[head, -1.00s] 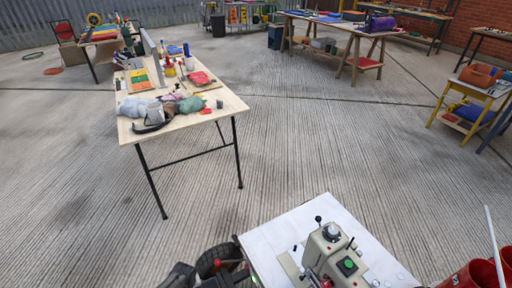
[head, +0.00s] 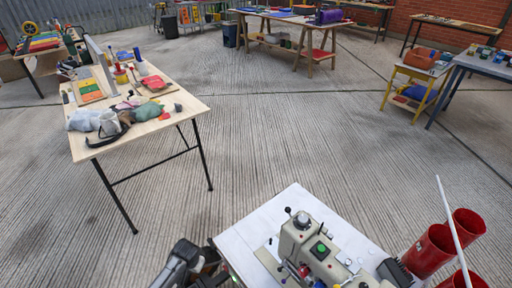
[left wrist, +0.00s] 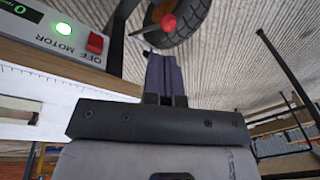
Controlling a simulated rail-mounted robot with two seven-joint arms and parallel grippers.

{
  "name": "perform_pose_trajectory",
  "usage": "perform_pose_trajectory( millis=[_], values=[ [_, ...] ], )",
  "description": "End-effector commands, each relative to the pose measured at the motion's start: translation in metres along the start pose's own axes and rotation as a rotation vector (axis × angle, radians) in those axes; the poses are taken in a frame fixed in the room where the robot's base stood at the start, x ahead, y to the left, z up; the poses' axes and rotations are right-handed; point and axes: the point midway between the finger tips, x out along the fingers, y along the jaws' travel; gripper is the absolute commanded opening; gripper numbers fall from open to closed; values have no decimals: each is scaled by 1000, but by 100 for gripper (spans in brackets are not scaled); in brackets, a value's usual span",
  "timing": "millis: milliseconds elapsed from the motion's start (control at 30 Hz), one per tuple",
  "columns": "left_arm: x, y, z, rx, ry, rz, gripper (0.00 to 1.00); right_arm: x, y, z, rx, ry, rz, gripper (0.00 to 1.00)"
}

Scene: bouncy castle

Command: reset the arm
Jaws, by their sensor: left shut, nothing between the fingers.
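My left gripper (left wrist: 160,60) is shut and empty in the left wrist view, its two dark fingers side by side. Beyond the fingers are a black-tyred wheel (left wrist: 183,22) and a small red knob (left wrist: 168,22). A grey and black arm part that appears to be mine (head: 180,264) enters at the bottom of the head view, left of the white machine table (head: 240,238); the fingers cannot be made out there. My right gripper is in neither view.
A cream machine (head: 312,245) with a green button stands on the white table, beside red cylinders (head: 430,250). A control panel (left wrist: 65,32) is close to the left gripper. A cluttered wooden table (head: 190,108) stands further back. The concrete floor between is clear.

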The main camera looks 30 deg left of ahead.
Motion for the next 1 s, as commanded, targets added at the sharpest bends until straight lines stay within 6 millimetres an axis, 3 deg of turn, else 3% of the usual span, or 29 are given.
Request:
perform_pose_trajectory(
  millis=[33,100,233,400,600,700,767,1000],
  values=[
    [-30,13,-8,60,51,-3,0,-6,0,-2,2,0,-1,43],
    [-69,29,-13,137,113,-12,0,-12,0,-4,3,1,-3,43],
    [-143,59,-6,245,226,-20,0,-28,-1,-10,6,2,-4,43],
    [-234,91,26,310,360,3,0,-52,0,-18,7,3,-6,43],
    [-317,114,73,341,468,70,0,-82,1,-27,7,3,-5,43],
    [-348,122,102,349,474,114,0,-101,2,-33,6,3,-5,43],
    [-359,126,118,353,455,136,0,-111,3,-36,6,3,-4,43],
    [-368,125,185,353,282,175,0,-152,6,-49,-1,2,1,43]
  ],
)
